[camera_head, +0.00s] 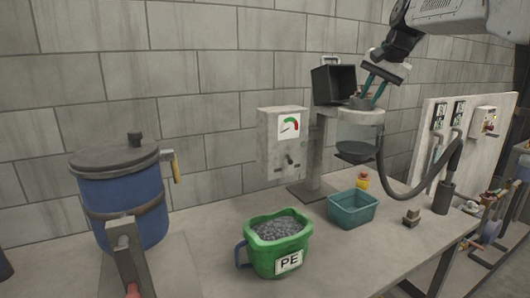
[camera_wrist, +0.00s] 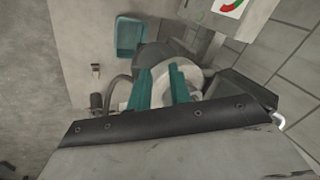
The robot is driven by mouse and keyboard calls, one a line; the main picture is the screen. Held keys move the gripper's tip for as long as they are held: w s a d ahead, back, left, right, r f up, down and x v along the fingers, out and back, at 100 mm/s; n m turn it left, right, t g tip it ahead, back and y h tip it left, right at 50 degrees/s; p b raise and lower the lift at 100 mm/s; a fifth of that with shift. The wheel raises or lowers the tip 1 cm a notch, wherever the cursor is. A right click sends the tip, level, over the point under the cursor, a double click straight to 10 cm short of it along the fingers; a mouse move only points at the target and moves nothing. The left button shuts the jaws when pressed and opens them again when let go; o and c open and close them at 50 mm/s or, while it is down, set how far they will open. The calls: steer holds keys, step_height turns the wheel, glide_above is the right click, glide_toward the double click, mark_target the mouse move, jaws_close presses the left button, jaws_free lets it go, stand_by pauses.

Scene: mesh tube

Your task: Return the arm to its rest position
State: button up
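My gripper (camera_head: 367,98) is raised at the upper right in the head view, with its two teal fingers pointing down over the top of a grey stand (camera_head: 318,150). In the wrist view my gripper (camera_wrist: 160,72) has its fingers apart, with nothing seen held between them. A pale round part of the stand (camera_wrist: 190,84) shows behind the fingers. I cannot tell whether the fingertips touch it. The arm comes in from the upper right corner of the head view.
A dark open box (camera_head: 333,84) sits close left of my gripper. On the table are a green PE bucket (camera_head: 263,262) of grey pellets, a teal bin (camera_head: 353,210), a blue drum (camera_head: 128,205) and a grey hose (camera_head: 400,192). A panel (camera_head: 478,135) stands right.

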steer(key=s+f+n+g+h, duration=0.1)
steer(key=s+f, duration=0.6)
steer(key=s, duration=0.8)
steer(key=s+a+f+n+g, duration=0.1)
steer(key=s+f+n, duration=0.2)
steer(key=s+f, duration=0.4)
steer(key=s+a+f+n+g+h, duration=0.1)
steer(key=s+f+n, duration=0.2)
steer(key=s, duration=2.1)
step_height(320, 180, down, 5)
steer(key=shift+a+r+h, duration=0.15)
steer(key=shift+r+h, duration=0.05)
steer(key=shift+h, duration=0.1)
